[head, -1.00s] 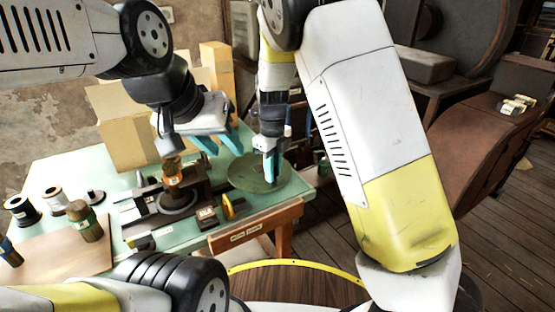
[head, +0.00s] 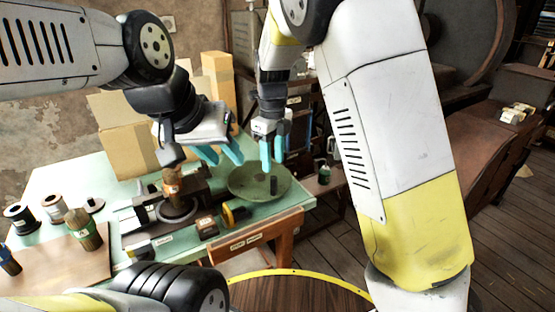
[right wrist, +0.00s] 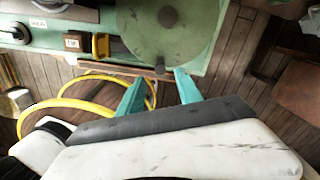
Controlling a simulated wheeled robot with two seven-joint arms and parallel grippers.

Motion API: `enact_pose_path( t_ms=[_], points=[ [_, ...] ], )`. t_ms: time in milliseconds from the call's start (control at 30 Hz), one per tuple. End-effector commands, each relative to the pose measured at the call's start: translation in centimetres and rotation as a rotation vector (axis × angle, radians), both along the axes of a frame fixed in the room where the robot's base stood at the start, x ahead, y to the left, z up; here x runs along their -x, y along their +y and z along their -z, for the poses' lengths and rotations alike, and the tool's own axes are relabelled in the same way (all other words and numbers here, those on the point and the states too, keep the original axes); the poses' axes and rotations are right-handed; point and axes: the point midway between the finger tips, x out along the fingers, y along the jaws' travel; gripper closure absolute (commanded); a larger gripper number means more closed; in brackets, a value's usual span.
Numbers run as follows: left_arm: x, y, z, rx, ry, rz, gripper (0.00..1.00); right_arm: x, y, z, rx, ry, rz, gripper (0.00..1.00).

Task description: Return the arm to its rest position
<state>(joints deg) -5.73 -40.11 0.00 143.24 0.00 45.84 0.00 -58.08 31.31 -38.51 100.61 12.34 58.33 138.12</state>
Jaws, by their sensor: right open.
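The green round handwheel (head: 243,187) lies at the right end of the bench, with a dark upright handle (head: 273,184) near its front edge. My right gripper (head: 272,168) is open and empty, its teal fingers above the wheel and clear of the handle. In the right wrist view the wheel (right wrist: 190,40) is at the top, beyond the fingertips (right wrist: 159,80), and the handle (right wrist: 160,66) shows at its rim. My left gripper (head: 221,157) has its fingers spread apart and empty beside the black press (head: 177,208), which holds a brown-topped piece (head: 172,182).
Spools (head: 52,207) and a brown-green bottle (head: 83,229) stand at the bench's left, near a wooden board (head: 60,267). Cardboard boxes (head: 125,140) stand behind. A shelf with a small bottle (head: 323,172) lies right of the bench. Floor is free at right.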

Motion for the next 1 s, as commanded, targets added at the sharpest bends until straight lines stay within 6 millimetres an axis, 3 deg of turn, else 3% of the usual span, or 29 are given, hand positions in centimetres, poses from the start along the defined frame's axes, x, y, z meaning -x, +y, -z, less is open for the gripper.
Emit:
enact_pose_path(
  t_ms=[333, 467, 667, 833, 1000],
  points=[
    [0.0, 0.0, 0.0, 0.000, 0.000, 0.000, 0.64, 0.0, -0.1, -0.3, 0.000, 0.000, 0.000, 0.58],
    [0.0, 0.0, 0.0, 0.000, 0.000, 0.000, 0.64, 0.3, -1.2, -1.1, -0.032, 0.001, -0.059, 0.58],
    [0.0, 0.0, 0.0, 0.000, 0.000, 0.000, 0.64, 2.5, -6.4, -4.7, -0.168, -0.059, -0.417, 0.58],
    [0.0, 0.0, 0.0, 0.000, 0.000, 0.000, 0.64, 6.0, -11.3, -8.3, -0.219, -0.219, -0.837, 0.58],
    [0.0, 0.0, 0.0, 0.000, 0.000, 0.000, 0.64, 10.3, -15.5, -11.1, -0.132, -0.410, -1.261, 0.58]
  ],
)
